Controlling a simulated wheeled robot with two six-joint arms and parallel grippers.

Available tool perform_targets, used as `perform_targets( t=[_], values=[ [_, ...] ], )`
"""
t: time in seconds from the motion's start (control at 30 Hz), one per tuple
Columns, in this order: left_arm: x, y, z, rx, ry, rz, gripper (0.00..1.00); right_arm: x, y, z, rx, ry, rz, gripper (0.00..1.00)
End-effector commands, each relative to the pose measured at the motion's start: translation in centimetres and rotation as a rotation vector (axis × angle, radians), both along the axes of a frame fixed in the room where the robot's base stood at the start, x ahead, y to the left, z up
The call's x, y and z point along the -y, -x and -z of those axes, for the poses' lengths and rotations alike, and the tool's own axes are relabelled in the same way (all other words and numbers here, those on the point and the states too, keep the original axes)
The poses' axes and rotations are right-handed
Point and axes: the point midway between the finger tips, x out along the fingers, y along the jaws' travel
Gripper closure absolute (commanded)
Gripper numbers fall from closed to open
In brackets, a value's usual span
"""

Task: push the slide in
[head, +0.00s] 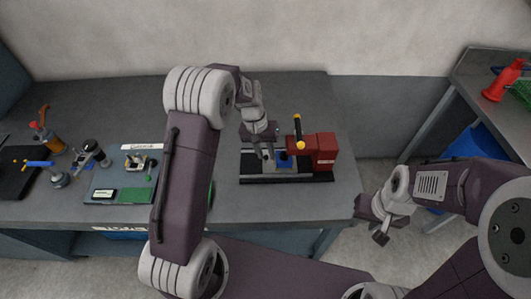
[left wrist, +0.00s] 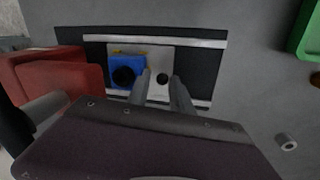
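The slide is a grey metal plate (left wrist: 160,60) with a dark round spot. It lies between pale rails on a black base (head: 262,179), beside a blue block (left wrist: 122,73) with a dark round opening. The blue block also shows in the head view (head: 284,160). My left gripper (head: 268,157) points down over the plate. In the left wrist view its two fingers (left wrist: 161,82) stand apart around the dark spot, with nothing clearly held; whether they touch the plate cannot be told. My right gripper (head: 377,224) hangs right of the table, away from the slide; its fingers are unclear.
A red machine block (head: 322,153) with a black-and-yellow handle (head: 298,130) stands right of the slide. A board with small parts (head: 104,184) and several tools lie on the left. A red object (head: 505,82) sits on the side table at the right.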

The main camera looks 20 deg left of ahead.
Motion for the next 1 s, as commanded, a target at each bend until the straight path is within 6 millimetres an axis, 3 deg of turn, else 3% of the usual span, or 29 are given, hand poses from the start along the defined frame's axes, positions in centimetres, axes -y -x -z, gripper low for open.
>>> perform_targets(
  t=[0.27,0.37,0.4,1.0],
  values=[
    [0.03,-0.02,0.34,0.001,0.000,0.000,0.73,0.00,0.00,0.01,0.000,0.000,0.000,0.64],
    [0.03,-0.02,0.33,0.001,0.000,0.000,0.98,0.00,0.00,0.01,0.000,0.000,0.000,0.64],
    [0.03,-0.03,0.32,0.001,0.000,0.000,1.00,0.00,0.00,0.01,0.000,0.000,0.000,0.64],
    [0.03,-0.02,0.26,0.001,0.000,0.000,1.00,0.00,0.00,-0.01,0.000,0.000,0.000,0.64]
  ],
)
